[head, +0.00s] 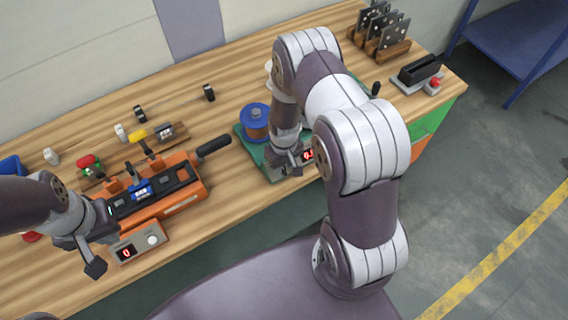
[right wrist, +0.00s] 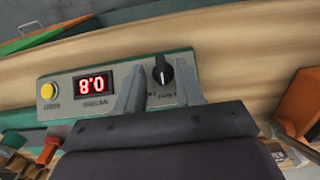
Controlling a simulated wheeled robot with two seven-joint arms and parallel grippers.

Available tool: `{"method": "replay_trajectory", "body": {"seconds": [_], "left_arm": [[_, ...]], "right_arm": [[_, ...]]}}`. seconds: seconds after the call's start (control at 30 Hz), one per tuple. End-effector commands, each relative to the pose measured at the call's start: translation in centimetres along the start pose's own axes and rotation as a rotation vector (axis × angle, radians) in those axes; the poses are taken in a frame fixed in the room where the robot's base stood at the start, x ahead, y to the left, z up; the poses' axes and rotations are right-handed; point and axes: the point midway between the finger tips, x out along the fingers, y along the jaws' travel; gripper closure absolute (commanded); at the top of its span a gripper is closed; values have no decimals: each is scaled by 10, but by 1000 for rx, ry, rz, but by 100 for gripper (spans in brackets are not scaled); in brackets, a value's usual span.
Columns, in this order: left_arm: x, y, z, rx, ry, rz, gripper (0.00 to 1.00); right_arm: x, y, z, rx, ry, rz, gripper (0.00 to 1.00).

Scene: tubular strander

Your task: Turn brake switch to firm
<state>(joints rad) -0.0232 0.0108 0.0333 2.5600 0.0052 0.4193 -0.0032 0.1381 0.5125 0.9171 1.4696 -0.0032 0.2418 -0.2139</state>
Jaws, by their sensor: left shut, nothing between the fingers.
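The brake switch looks to be the black knob (right wrist: 163,70) with a pale pointer line on a grey panel (right wrist: 60,110) in the right wrist view. The panel's small lettering beside the knob is partly hidden and I cannot read it. My right gripper (right wrist: 162,82) is open, one finger on each side of the knob, with visible gaps. In the head view my right gripper (head: 280,165) is down at the green-based unit (head: 247,142), hiding the knob. My left gripper (head: 93,266) is shut and empty, beside a grey box (head: 152,241) with a red 0.
The panel also bears a red digit display (right wrist: 93,84) and a yellow button (right wrist: 48,91). A blue-topped spool (head: 256,116) stands on the green-based unit. An orange machine (head: 183,195) with a black handle lies to the left. Bare wood lies between them.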

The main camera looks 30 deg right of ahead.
Motion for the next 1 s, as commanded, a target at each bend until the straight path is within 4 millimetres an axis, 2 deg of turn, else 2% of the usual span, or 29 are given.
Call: {"method": "replay_trajectory", "body": {"seconds": [0.07,0.1,0.17,0.2,1.0], "left_arm": [[0,0,0,0,0,0,100],[0,0,0,0,0,0,100],[0,0,0,0,0,0,100],[0,0,0,0,0,0,100],[3,0,0,0,0,0,100]], "right_arm": [[0,0,0,0,0,0,66],[0,0,0,0,0,0,79],[0,0,0,0,0,0,99],[0,0,0,0,-1,0,100],[1,1,2,30,-5,-29,100]]}}
